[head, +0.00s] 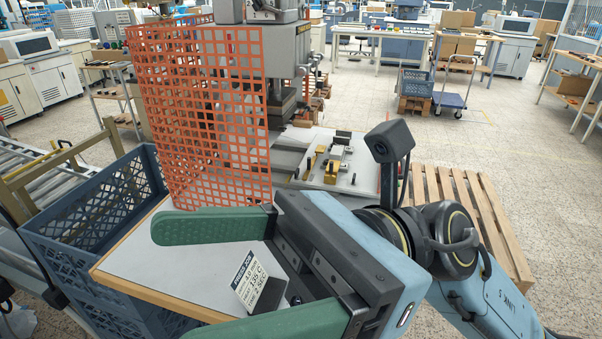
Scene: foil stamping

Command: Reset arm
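My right gripper (175,283) reaches in from the right over the front of the white table (193,262). Its two green fingers are spread wide apart, with nothing held between them. A small job card (253,280), with text including 135 C, stands tilted on a dark base and shows in the gap between the fingers. The stamping press (283,50) stands behind, with a plate carrying brass-coloured fixtures (335,165) at its right. My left gripper is not in view.
An orange mesh guard (205,110) stands around the press's left and front. A blue-grey crate (100,215) is at the table's left. A wooden pallet (470,200) lies on the floor at the right. Open floor lies beyond it.

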